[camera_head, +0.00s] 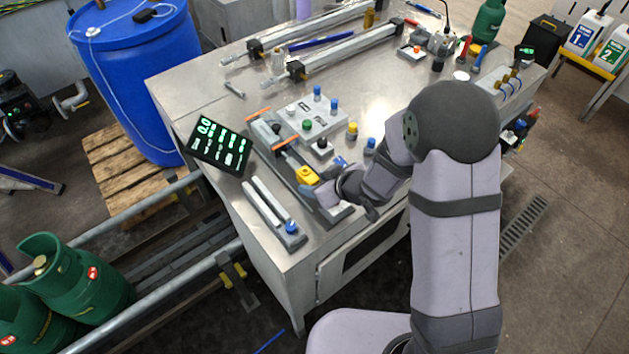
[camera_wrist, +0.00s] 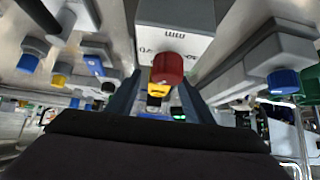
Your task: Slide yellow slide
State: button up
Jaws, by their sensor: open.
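The yellow slide (camera_head: 307,175) is a small yellow block on a long grey rail (camera_head: 272,136) on the metal bench. My gripper (camera_head: 323,178) is low over the bench at the near right side of the slide, its fingers spread. In the wrist view, my gripper (camera_wrist: 160,98) shows as two dark fingers, apart. A small yellow piece (camera_wrist: 156,91) lies between them in the picture, below a red knob (camera_wrist: 167,68); whether it is the slide I cannot tell. I see no grip on the slide, and whether a finger touches it is hidden.
A grey button box (camera_head: 313,118) with coloured knobs stands behind the rail. A second rail with a blue knob (camera_head: 291,228) lies at the front left. A black display (camera_head: 220,145) is at the left bench edge. Yellow and blue knobs (camera_head: 352,129) stand close behind my gripper.

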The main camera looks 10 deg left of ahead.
aim_at(304, 173)
jog(key=shift+w+a+f, duration=0.35)
jog(key=shift+f, duration=0.2)
grip_shut()
jog(key=shift+w+a+p, duration=0.45)
jog(key=shift+w+a, duration=0.9)
jog(key=shift+a, duration=0.05)
jog(key=shift+r, duration=0.15)
